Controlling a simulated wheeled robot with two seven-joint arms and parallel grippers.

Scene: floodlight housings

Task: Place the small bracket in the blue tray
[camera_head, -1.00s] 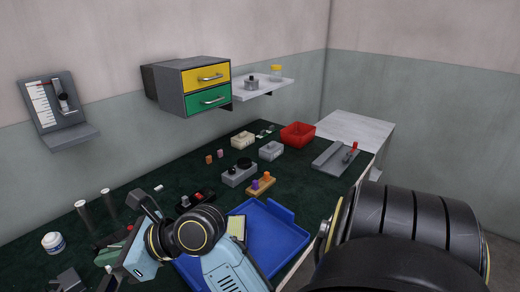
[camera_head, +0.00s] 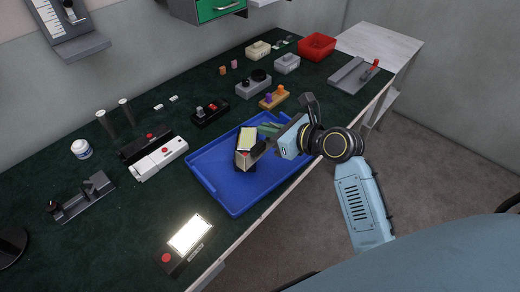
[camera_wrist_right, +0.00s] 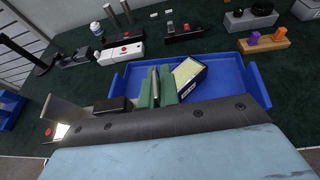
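The blue tray (camera_head: 235,200) lies near the table's front edge; it also spans the wrist view (camera_wrist_right: 250,85). My right gripper (camera_head: 268,128) reaches over the tray from the right. Its green fingers, clearer in the wrist view (camera_wrist_right: 156,88), are close together with a narrow grey metal piece between them. This piece looks like the small bracket (camera_wrist_right: 155,86); most of it is hidden by the fingers. I cannot tell whether it touches the tray floor. A box with a yellow label (camera_head: 247,139) stands in the tray beside the fingers. My left gripper is not in view.
A white box with a red button (camera_head: 160,158) lies left of the tray, and a lit panel (camera_head: 190,234) lies in front. A wooden block with pegs (camera_head: 273,98) and a grey block (camera_head: 254,88) are behind. A red bin (camera_head: 317,47) stands farther back.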

